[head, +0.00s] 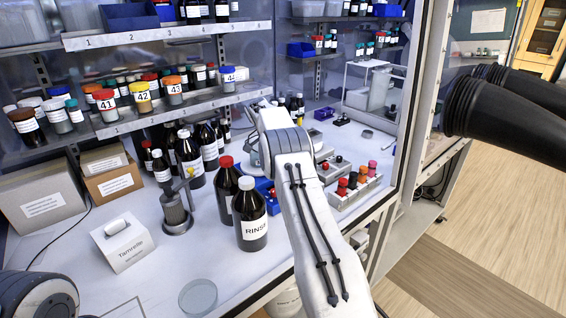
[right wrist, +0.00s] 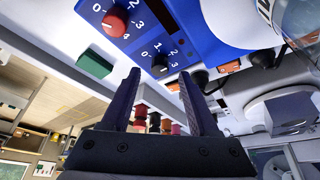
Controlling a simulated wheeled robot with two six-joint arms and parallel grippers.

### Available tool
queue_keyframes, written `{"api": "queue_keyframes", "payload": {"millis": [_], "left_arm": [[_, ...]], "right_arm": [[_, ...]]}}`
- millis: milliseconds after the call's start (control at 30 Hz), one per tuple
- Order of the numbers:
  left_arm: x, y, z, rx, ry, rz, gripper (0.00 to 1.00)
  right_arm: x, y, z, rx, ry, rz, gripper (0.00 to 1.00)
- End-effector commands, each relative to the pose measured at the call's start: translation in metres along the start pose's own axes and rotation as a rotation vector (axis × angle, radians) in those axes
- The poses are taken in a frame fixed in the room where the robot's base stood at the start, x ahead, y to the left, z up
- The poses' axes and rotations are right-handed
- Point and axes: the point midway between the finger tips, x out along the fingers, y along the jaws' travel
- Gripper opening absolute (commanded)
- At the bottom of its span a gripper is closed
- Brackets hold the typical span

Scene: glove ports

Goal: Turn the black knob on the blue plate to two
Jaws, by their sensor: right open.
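In the right wrist view the blue plate (right wrist: 205,40) fills the top. The small black knob (right wrist: 160,69) sits on it, with the numerals 0, 1, 2 and 3 around it. Its pointer is too small to read. My right gripper (right wrist: 158,76) is open and empty, and its two fingertips lie on either side of the black knob in the picture. I cannot tell how far they are from the plate. In the head view my right arm covers this gripper and the black knob. My left gripper is out of view.
A larger red knob (right wrist: 116,21) with its own numerals is on the same plate. A green block (right wrist: 94,65) is near the plate's edge. In the head view, a RINSE bottle (head: 250,215) and a Tamrelle box (head: 123,243) stand left of my right arm.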

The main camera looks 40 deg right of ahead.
Motion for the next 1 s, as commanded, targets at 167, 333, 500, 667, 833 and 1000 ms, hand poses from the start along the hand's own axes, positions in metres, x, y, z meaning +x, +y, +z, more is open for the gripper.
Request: {"api": "queue_keyframes", "payload": {"millis": [167, 333, 500, 667, 833, 1000], "left_arm": [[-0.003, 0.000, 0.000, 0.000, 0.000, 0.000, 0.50], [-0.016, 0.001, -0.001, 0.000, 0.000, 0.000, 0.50], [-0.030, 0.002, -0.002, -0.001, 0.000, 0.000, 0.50], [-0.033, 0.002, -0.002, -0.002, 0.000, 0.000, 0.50], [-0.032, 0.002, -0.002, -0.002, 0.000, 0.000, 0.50], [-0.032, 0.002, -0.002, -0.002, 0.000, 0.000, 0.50]], "right_arm": [[-0.036, -0.001, 0.000, 0.001, -0.002, -0.004, 0.61], [-0.062, -0.001, -0.002, 0.001, -0.001, -0.002, 0.61], [-0.076, -0.001, -0.001, 0.001, 0.000, -0.001, 0.61], [-0.080, 0.000, -0.001, 0.001, 0.000, 0.000, 0.61], [-0.079, 0.000, 0.000, 0.001, 0.000, 0.000, 0.61], [-0.079, 0.000, 0.000, 0.001, 0.000, 0.000, 0.61]]}}
